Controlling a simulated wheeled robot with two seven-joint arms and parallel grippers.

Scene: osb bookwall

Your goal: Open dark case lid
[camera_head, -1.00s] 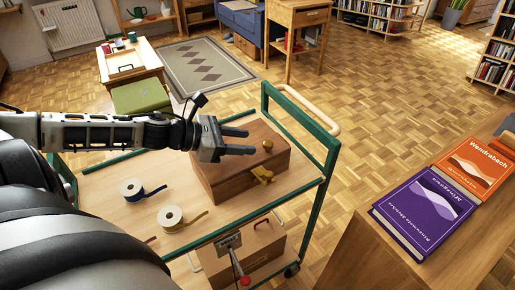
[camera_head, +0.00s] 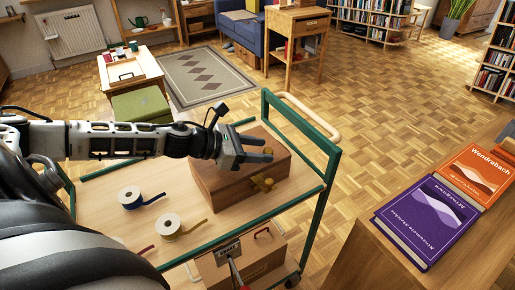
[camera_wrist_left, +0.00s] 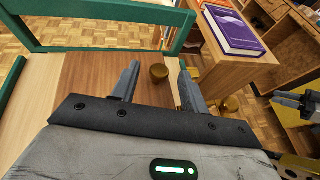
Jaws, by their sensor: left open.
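The dark case (camera_head: 232,187) is a brown wooden box, its lid shut, on the top shelf of a green-framed trolley. A brass latch (camera_head: 263,183) is on its front. My left gripper (camera_head: 270,153) is open over the lid. In the left wrist view, a round brass knob (camera_wrist_left: 159,73) on the lid shows between its two fingertips (camera_wrist_left: 158,68), with gaps on both sides. In the head view the fingers mostly hide the knob. A grey fingered part, apparently my right gripper (camera_wrist_left: 293,102), is at the wrist view's right edge.
Two ribbon rolls (camera_head: 130,197) (camera_head: 168,225) lie on the trolley's top shelf, left of the case. The trolley's green rail (camera_head: 302,127) stands just behind the case. A purple book (camera_head: 428,220) and an orange book (camera_head: 476,172) lie on the cabinet at right.

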